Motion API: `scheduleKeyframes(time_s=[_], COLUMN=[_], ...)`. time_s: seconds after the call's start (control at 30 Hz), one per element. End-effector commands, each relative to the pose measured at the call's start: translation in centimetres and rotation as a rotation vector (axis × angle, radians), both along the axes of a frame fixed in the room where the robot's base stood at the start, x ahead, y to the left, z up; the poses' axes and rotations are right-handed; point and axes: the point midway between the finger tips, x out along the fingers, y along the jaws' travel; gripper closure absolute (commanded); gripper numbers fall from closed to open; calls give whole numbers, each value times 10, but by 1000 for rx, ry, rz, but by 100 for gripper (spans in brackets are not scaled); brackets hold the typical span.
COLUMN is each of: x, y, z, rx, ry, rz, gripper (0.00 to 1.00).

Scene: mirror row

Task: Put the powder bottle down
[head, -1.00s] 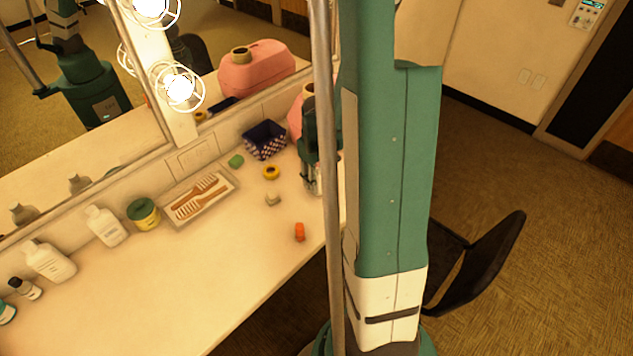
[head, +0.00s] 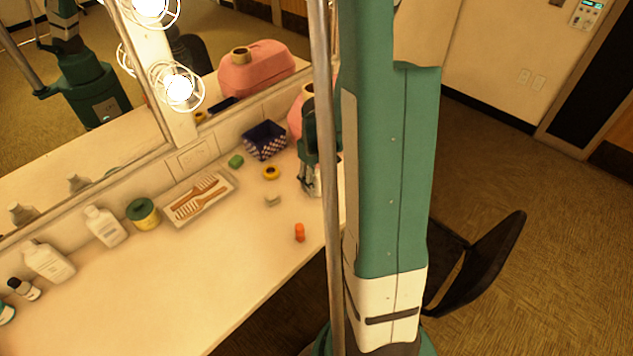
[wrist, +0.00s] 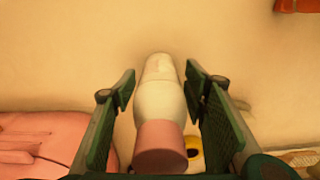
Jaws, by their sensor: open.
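The powder bottle (wrist: 158,100), pale with a pink cap, shows in the middle of the wrist view. Its cap end is nearest the camera and its far end meets the pale counter, so it appears to stand there. My gripper (wrist: 160,84) is open around it, with a finger on each side and gaps between the fingers and the bottle. In the head view my gripper (head: 309,178) is low over the right part of the counter (head: 190,285), partly behind a pole and my arm. The bottle is hard to make out there.
Near my gripper are a pink case (head: 296,120), a dark patterned box (head: 265,141), a yellow ring (head: 271,172), a small pale block (head: 272,200) and an orange piece (head: 299,232). A comb tray (head: 228,187) lies left. The counter's front middle is clear.

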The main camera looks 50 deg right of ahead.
Motion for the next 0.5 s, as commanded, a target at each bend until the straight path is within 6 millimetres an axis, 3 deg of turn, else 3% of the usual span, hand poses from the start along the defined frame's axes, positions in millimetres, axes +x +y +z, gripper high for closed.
scheduleKeyframes(time_s=[0.27,0.5], x=[0,0], y=[0,0], z=[8,29], rx=[0,0], ry=[0,0], rz=[0,0], gripper=[56,56])
